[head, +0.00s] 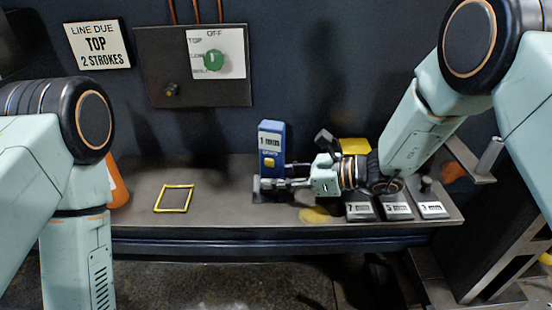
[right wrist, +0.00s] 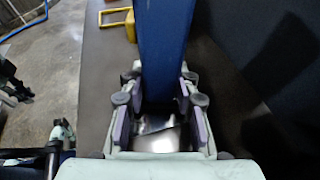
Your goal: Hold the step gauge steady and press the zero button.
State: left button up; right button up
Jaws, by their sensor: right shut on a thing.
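The blue step gauge (head: 271,140) stands upright on the bench, with a white display reading "1 mm". A yellow button (head: 269,162) shows on its front face, below the display; I take it for the zero button. My right gripper (head: 270,184) reaches in from the right and is shut on the gauge's lower part. In the right wrist view the blue gauge body (right wrist: 165,50) rises between the two fingers (right wrist: 158,108), above a shiny metal base (right wrist: 158,134). My left arm shows at the left, but its gripper is out of view.
A yellow square outline (head: 174,198) lies on the bare left part of the bench (head: 225,205). Labelled blocks (head: 398,210) line the right front. An orange object (head: 118,184) stands at the left.

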pick_arm(q)
grip_shut()
dwell(1.0)
jog(key=w+d+r+m+t+h, duration=0.1)
jog(key=w+d+r+t+h, duration=0.25)
jog(key=w, duration=0.55)
jog(key=w+d+r+m+t+h, duration=0.1)
jog(key=w+d+r+t, duration=0.2)
jog(key=w+d+r, duration=0.4)
jog(key=w+d+r+m+h, duration=0.2)
jog(key=w+d+r+h, duration=0.1)
jog(key=r, duration=0.6)
jog(key=w+d+r+m+h, duration=0.2)
jog(key=w+d+r+h, duration=0.1)
jog(key=r, duration=0.5)
jog(key=shift+w+d+r+m+t+h, duration=0.4)
jog(key=shift+d+h, duration=0.25)
jog(key=shift+h, duration=0.4)
